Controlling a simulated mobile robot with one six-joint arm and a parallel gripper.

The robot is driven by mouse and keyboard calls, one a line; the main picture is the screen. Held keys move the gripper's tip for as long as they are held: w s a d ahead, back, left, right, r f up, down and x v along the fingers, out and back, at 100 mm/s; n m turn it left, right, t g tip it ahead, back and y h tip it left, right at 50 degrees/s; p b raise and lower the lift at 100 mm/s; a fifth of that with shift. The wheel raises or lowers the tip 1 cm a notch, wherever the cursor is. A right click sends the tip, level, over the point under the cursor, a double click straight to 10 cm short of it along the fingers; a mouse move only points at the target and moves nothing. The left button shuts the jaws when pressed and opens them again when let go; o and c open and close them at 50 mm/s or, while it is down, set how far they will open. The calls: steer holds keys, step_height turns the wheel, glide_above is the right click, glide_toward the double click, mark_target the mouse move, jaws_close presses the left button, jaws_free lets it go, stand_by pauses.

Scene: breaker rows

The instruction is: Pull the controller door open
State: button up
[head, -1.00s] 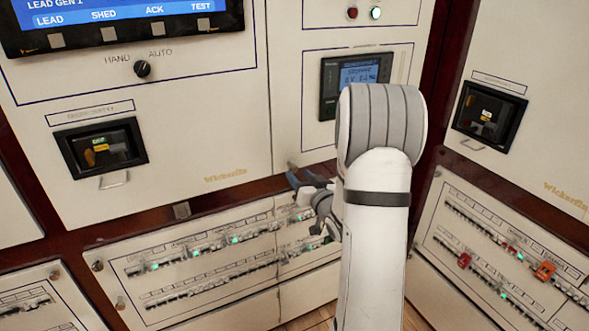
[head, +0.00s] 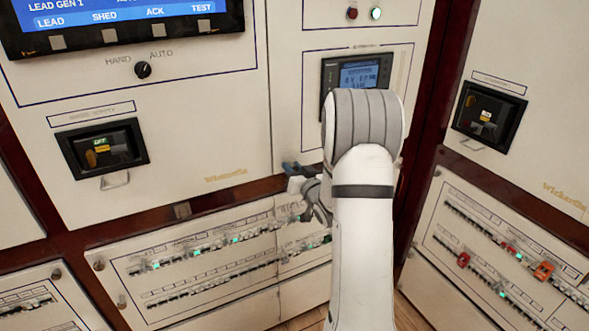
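The controller (head: 357,72), a dark unit with a small lit blue screen, sits in the cream panel at upper centre. The cream panel face (head: 312,120) around it looks flush with its surroundings; I cannot tell which edge is the door's. My arm covers the lower right of the controller and panel. My gripper (head: 296,176), with blue tips, is at the panel's lower left, just above the breaker rows. I see no handle in it. Its finger gap is too small and turned away to tell open from shut.
Breaker rows (head: 215,262) with green lights run below the gripper. A dark inset switch (head: 102,148) with a wire bail is at left, and a similar switch (head: 489,116) is at right. A large blue display (head: 120,18) is at upper left.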

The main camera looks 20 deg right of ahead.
jaws_close()
stand_by(0.9)
